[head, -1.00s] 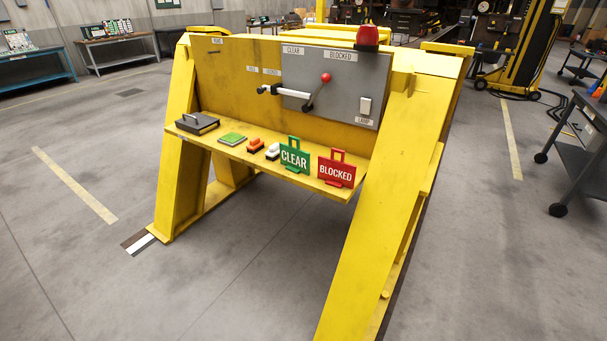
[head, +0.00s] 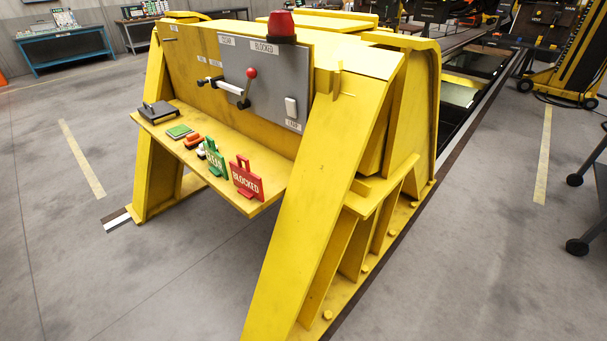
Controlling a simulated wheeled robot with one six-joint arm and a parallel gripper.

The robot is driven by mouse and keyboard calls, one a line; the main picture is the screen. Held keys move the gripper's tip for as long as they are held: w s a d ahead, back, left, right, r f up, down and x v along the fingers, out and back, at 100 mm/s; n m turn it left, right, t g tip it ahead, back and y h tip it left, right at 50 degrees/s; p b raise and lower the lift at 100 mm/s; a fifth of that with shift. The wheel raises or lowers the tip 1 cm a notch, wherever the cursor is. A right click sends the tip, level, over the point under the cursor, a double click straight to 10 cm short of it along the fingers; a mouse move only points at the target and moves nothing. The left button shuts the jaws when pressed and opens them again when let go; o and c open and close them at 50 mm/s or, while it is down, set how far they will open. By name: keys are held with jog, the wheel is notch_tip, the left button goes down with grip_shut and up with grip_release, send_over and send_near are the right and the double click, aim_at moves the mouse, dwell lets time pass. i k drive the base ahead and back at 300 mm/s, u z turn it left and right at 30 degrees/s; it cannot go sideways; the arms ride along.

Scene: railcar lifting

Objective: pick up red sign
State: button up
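The red sign (head: 246,179), lettered BLOCKED and with a handle loop on top, stands upright at the right end of the yellow shelf (head: 262,208). The green CLEAR sign (head: 215,158) stands just left of it, seen at a slant. My gripper is not in view.
On the shelf's left part are a dark box with a handle (head: 159,111), a green pad (head: 180,131) and small orange and white items. A grey panel (head: 275,88) with a red-knobbed lever (head: 247,88) and a red lamp (head: 281,25) rises behind. A sloping yellow leg (head: 310,220) flanks the shelf on the right. Floor in front is clear.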

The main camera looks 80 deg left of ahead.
aim_at(249, 184)
jog(key=i, duration=1.95)
jog(key=u, duration=4.65)
jog(key=i, duration=1.65)
jog(key=u, duration=0.05)
